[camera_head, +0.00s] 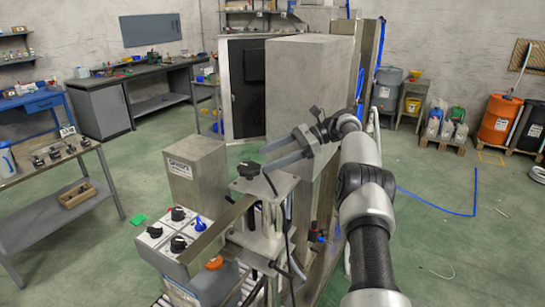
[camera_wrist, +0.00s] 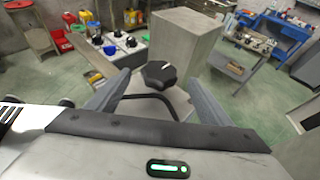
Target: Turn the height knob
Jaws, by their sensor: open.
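The black lobed height knob (camera_head: 249,170) sits on top of a metal post assembly in the head view. In the wrist view the knob (camera_wrist: 159,73) appears centred between the two fingers, with a white mark on its top. My gripper (camera_head: 266,158) is open and empty, just to the right of the knob and slightly above it in the head view. In the wrist view my gripper (camera_wrist: 160,86) has one finger on each side of the knob, with visible gaps. I cannot tell whether the fingertips are level with the knob.
A control box (camera_head: 178,236) with black, red and blue knobs stands at the left of the post. A grey box (camera_head: 197,170) stands behind it. A tall machine cabinet (camera_head: 308,85) rises behind my gripper. Dark cables run close beside the post.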

